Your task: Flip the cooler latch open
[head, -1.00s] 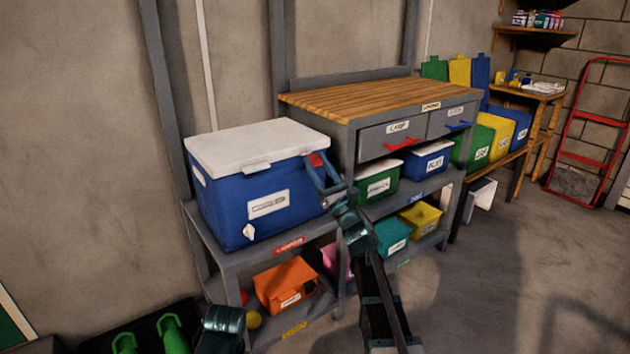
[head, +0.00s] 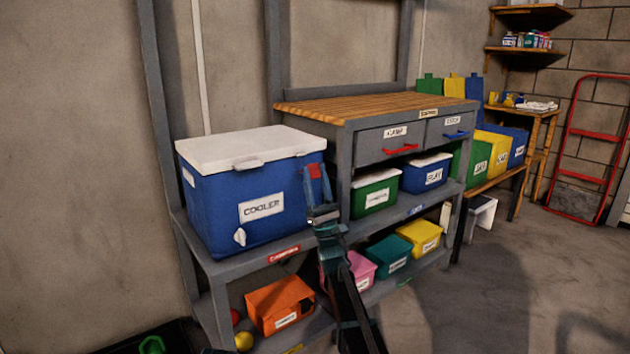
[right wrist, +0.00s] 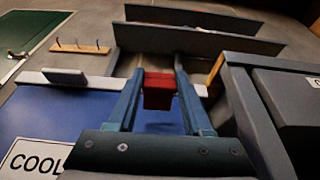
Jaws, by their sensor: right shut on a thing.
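The blue cooler (head: 215,210) with its closed white lid (head: 250,147) stands on the grey shelf unit at left. Its front carries a COOLER label. A red latch (head: 315,170) shows at the cooler's right end, just below lid height. My right gripper (head: 315,185) reaches up to it from below and is shut on it. In the right wrist view the red latch (right wrist: 158,90) sits between the two blue fingers (right wrist: 158,103), near the lid's edge. Part of the latch is hidden by the fingers. My left gripper is not in view.
The wood-topped workbench (head: 390,106) with drawers stands close right of the gripper, leaving a narrow gap. Lidded bins, including a green one (head: 375,195), fill its shelf. An orange bin (head: 278,307) is below. The floor at right is clear.

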